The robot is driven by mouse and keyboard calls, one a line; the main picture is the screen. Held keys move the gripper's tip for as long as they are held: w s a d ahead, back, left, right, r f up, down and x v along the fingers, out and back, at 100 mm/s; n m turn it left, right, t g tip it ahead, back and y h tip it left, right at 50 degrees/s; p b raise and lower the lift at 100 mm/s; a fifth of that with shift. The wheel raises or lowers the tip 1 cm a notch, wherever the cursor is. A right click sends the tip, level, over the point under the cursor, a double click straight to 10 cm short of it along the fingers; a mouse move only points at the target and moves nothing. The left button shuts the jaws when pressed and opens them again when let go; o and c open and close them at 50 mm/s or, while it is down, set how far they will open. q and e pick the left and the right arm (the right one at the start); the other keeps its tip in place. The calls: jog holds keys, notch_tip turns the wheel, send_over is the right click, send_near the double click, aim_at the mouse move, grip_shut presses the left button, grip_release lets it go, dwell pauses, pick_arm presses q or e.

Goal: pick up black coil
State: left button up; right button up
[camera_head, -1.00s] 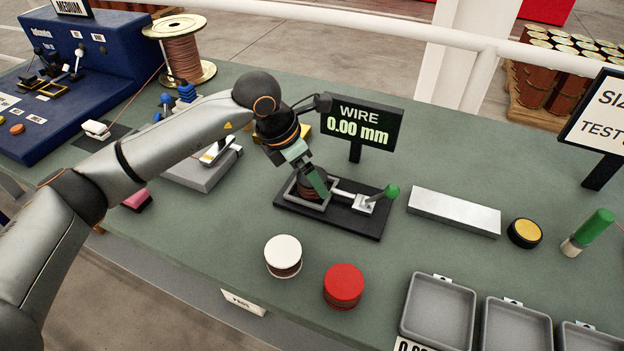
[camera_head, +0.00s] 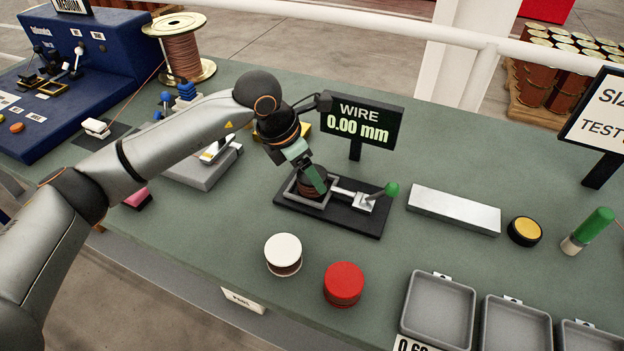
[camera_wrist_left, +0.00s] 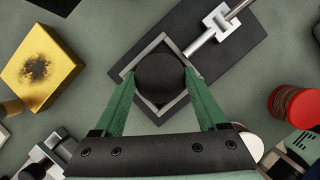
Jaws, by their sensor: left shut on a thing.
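The black coil (camera_wrist_left: 159,80) shows from above in the left wrist view as a round black top with a square metal frame (camera_wrist_left: 141,107) around it. In the head view its copper-brown side (camera_head: 311,190) shows in the frame on the black base plate (camera_head: 345,222). My left gripper (camera_wrist_left: 159,77) is shut on the coil, with one green finger at each side of it. In the head view the left gripper (camera_head: 316,181) points down into the frame and partly hides the coil. My right gripper is in neither view.
A lever with a green knob (camera_head: 391,189) stands right of the frame. A wire display (camera_head: 356,124) is behind it. A white coil (camera_head: 283,253) and a red coil (camera_head: 343,284) stand in front. Grey trays (camera_head: 438,276) sit at front right. A metal block (camera_head: 454,211) lies to the right.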

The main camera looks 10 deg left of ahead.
pick_arm(q)
grip_shut()
jog(key=shift+r, duration=0.1)
